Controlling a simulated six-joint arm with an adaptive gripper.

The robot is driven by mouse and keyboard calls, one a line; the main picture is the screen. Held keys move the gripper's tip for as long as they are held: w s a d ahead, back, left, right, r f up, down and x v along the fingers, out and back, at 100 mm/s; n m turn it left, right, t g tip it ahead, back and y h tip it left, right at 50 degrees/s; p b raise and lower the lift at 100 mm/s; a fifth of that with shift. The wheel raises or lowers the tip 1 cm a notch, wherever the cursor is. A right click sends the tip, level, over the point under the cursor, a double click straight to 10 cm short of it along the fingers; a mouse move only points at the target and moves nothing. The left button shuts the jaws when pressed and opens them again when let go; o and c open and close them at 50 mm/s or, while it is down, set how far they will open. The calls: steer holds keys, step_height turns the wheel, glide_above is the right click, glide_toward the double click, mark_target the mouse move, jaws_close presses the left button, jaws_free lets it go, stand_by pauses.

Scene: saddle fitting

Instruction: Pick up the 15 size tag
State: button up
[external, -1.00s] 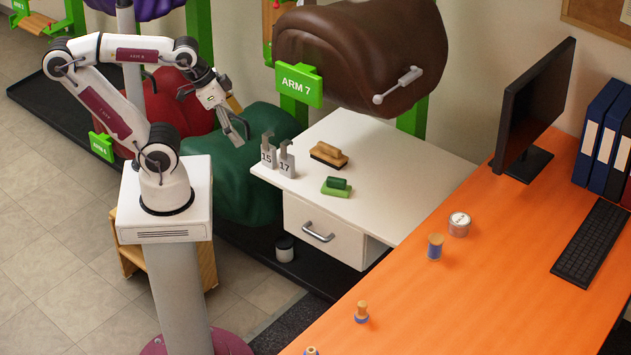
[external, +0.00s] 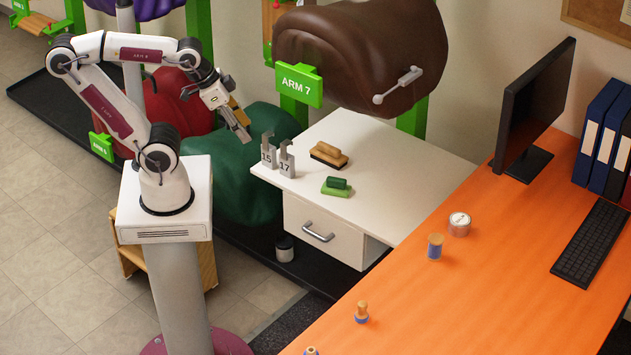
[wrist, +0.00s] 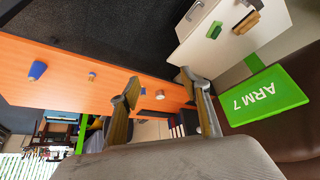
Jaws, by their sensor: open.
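The 15 size tag (external: 268,152) is a grey metal tag with a hooked top, standing upright at the left edge of the white cabinet top. The similar 17 size tag (external: 287,162) stands just right of it. My gripper (external: 243,127) is up and to the left of the 15 tag, apart from it, over the green saddle. In the wrist view my gripper (wrist: 165,95) is open, with nothing between its fingers. I cannot make out either tag in the wrist view.
The white cabinet (external: 385,175) also holds a brown brush (external: 329,154) and a green brush (external: 336,187). A brown saddle (external: 360,55) with the green ARM 7 sign (external: 299,85) overhangs its back. An orange desk (external: 490,265) lies to the right.

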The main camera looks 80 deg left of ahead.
steer(key=w+a+f+m+y, duration=0.1)
steer(key=w+a+f, duration=0.5)
steer(key=w+f, duration=0.3)
steer(key=w+a+f+m+y, duration=0.1)
steer(key=w+a+f, duration=0.6)
steer(key=w, duration=0.4)
steer(key=w+a+f+n, duration=0.1)
steer(key=w+a+f, duration=0.1)
steer(key=a+f, duration=0.6)
steer(key=s+a+f+n+t+h, duration=0.1)
steer(key=s+a+f+n, duration=0.15)
steer(key=f, duration=0.75)
steer(key=s+a+f+n+t, duration=0.1)
steer(key=s+a+f, duration=0.2)
steer(key=f, duration=0.6)
steer(key=s+d+f+n+t+y, duration=0.1)
steer(key=s+f+n+t, duration=0.2)
steer(key=s+f+n, duration=0.6)
steer(key=s+a+r+m+t+y, duration=0.1)
steer(key=s+a+r+y, duration=0.1)
steer(key=a+y, duration=0.3)
steer(key=s+a+r+m+t+y, duration=0.1)
steer(key=s+a+r+y, duration=0.2)
steer(key=a, duration=0.9)
steer(key=y, duration=0.2)
steer(key=shift+s+a+r+y, duration=0.15)
steer(key=shift+a+r+y, duration=0.15)
steer(key=shift+a, duration=0.1)
